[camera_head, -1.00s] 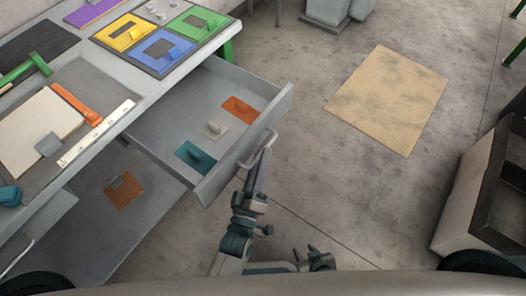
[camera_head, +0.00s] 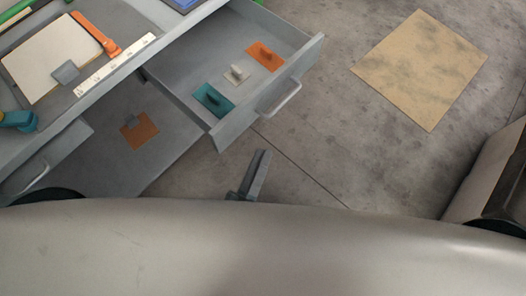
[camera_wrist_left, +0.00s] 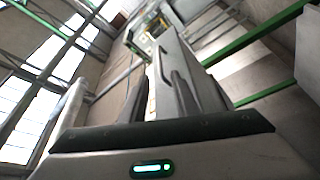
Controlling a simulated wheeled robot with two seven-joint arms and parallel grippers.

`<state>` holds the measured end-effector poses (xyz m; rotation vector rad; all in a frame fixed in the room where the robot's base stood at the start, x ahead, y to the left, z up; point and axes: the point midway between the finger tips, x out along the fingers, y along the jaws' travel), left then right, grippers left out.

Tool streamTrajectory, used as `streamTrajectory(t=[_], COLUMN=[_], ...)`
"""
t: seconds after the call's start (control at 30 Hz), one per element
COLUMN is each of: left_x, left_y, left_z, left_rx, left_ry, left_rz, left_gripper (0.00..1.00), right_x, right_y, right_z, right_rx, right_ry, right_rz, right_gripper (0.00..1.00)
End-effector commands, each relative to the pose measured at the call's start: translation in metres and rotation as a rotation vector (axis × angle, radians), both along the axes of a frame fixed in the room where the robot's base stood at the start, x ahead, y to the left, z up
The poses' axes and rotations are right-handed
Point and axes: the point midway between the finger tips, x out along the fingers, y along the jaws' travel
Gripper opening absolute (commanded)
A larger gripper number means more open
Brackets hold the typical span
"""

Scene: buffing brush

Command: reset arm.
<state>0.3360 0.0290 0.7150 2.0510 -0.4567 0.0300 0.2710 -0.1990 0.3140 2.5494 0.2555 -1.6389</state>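My left gripper (camera_head: 262,160) is below the open drawer's handle (camera_head: 279,98) in the head view, apart from it and over the floor. In the left wrist view its two dark fingers (camera_wrist_left: 160,88) stand apart with nothing held between them. The open drawer (camera_head: 190,62) holds a teal buffing pad (camera_head: 213,99), a whitish one (camera_head: 238,74) and an orange one (camera_head: 265,56). My right gripper is not in view.
The workbench (camera_head: 112,76) at left carries a white board (camera_head: 50,55) and an orange-handled tool (camera_head: 95,33). A brown pad (camera_head: 139,131) lies on the lower shelf. A tan mat (camera_head: 420,68) lies on the floor. A dark-topped cabinet (camera_head: 490,185) stands at right.

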Motion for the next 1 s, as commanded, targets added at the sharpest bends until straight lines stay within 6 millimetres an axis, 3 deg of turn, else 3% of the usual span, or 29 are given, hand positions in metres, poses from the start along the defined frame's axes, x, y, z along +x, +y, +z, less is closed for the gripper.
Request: streamTrajectory(t=[0.53, 0.67, 0.77, 0.87, 1.0], left_x=[0.0, 0.002, 0.006, 0.012, 0.018], left_y=[0.0, 0.0, 0.002, 0.005, 0.018], left_z=[0.0, -0.008, -0.027, -0.061, -0.131], left_rx=[0.001, 0.024, 0.083, 0.188, 0.4], left_ry=[0.0, 0.015, 0.048, 0.109, 0.236], left_rz=[0.0, -0.001, -0.003, -0.011, -0.034], left_gripper=[0.28, 0.28, 0.28, 0.28, 0.28], right_x=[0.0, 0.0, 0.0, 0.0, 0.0], right_y=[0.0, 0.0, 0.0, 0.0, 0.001], right_z=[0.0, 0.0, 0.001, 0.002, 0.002], right_rx=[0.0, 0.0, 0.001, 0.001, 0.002], right_ry=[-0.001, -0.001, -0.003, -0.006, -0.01], right_rz=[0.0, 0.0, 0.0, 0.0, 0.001], right_gripper=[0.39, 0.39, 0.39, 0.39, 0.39])
